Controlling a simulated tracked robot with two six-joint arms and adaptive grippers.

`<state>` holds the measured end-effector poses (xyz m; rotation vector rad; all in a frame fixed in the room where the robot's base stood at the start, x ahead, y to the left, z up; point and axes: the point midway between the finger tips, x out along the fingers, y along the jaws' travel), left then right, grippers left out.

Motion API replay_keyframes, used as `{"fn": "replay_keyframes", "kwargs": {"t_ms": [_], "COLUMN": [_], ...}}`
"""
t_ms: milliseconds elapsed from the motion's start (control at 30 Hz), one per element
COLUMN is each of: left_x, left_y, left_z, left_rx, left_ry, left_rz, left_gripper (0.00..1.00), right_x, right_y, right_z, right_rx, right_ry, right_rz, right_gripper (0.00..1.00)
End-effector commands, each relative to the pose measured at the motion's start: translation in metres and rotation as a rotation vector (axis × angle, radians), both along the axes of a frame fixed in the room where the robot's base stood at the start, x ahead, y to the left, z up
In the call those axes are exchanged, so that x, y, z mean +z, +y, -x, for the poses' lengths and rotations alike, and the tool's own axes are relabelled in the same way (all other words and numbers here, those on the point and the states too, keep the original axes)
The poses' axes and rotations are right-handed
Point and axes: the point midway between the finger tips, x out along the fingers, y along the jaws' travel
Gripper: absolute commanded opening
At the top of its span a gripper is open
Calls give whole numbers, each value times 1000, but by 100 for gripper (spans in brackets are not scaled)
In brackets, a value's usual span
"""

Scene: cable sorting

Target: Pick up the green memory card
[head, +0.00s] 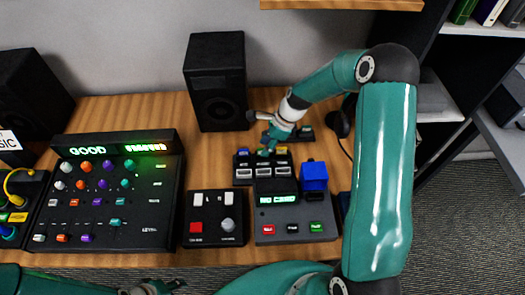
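A small dark card rack (242,165) stands at the back of the right-hand console. It shows a blue card top at left, a yellow one at right and a small green piece (264,152) between them, which may be the green memory card. My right gripper (269,142) points down just above and behind that green piece. Its fingertips are too small and overlapped to show whether they are open or touch it. My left gripper (150,288) is partly visible at the bottom edge, left of centre, far from the rack; its fingers are unclear.
A console (262,230) reads "NO CARD" and carries a blue block (314,175). A button box (213,235) and a large knob panel (110,220) stand to its left. A black speaker (217,80) is behind. A shelf edge (340,4) hangs above. Bare wood shows beside the speaker.

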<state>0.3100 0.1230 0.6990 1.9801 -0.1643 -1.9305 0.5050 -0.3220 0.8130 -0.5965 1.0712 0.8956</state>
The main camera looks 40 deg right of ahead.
Motion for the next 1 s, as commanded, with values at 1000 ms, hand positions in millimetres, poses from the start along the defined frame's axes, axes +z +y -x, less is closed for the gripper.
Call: {"fn": "replay_keyframes", "kwargs": {"t_ms": [1000], "left_x": [3], "left_y": [0], "left_z": [0], "left_rx": [0], "left_ry": [0], "left_rz": [0], "left_gripper": [40], "right_x": [-16], "right_y": [6], "right_z": [-5], "right_rx": [0], "right_ry": [-2], "right_rz": [1], "right_gripper": [0]}}
